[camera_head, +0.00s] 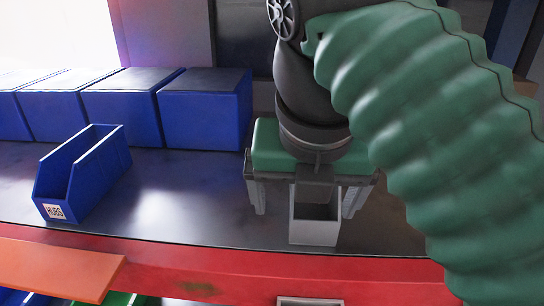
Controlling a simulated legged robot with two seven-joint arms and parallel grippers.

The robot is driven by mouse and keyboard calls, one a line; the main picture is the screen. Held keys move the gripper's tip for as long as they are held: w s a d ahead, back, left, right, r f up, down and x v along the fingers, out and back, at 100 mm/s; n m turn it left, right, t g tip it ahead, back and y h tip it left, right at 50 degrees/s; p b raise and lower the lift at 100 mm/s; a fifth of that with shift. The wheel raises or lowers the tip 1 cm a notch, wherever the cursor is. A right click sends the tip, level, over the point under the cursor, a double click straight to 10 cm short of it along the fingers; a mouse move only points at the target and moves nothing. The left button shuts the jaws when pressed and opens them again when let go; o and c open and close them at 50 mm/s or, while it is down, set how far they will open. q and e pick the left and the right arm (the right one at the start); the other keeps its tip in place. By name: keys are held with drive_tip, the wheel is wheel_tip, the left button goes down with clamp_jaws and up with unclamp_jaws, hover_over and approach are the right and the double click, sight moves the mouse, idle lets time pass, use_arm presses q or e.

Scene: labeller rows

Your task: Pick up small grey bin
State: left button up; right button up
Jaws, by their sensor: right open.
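The small grey bin (314,233) stands upright on the dark shelf near its front edge, its open top showing and its back part hidden under my gripper. My right gripper (304,208) is above and around the bin, with one finger on its left side and one on its right. The jaws are open, with a visible gap between the left finger and the bin; the right finger is closer to the bin, and I cannot tell if it touches. My left gripper is not in view.
A blue open bin labelled HUBS (108,168) stands on the shelf (185,205) at left. Several blue boxes (203,110) line the back. A red rail (215,272) runs along the front, with an orange panel (55,268) below left. The shelf between the HUBS bin and my gripper is clear.

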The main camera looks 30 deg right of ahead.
drive_tip(key=w+d+r+p, duration=0.1)
drive_tip(key=w+d+p, duration=0.35)
drive_tip(key=d, duration=0.35)
drive_tip(key=w+f, duration=0.1)
drive_tip(key=w, duration=0.1)
drive_tip(key=w+f, duration=0.3)
drive_tip(key=w, duration=0.1)
drive_tip(key=shift+w+f, duration=0.15)
drive_tip(key=shift+f, duration=0.3)
drive_tip(key=shift+s+d, duration=0.3)
drive_tip(key=shift+s, duration=0.2)
drive_tip(key=shift+d, duration=0.15)
drive_tip(key=shift+c, duration=0.6)
drive_tip(key=shift+w+d+f, duration=0.2)
drive_tip(key=shift+w, duration=0.1)
drive_tip(key=c, duration=0.5)
drive_tip(key=shift+w, duration=0.1)
drive_tip(key=shift+c, duration=1)
drive_tip(key=shift+a, duration=0.2)
drive_tip(key=c, duration=0.5)
drive_tip(key=shift+a+r, duration=0.15)
drive_tip(key=shift+a, duration=0.1)
drive_tip(key=c, duration=0.4)
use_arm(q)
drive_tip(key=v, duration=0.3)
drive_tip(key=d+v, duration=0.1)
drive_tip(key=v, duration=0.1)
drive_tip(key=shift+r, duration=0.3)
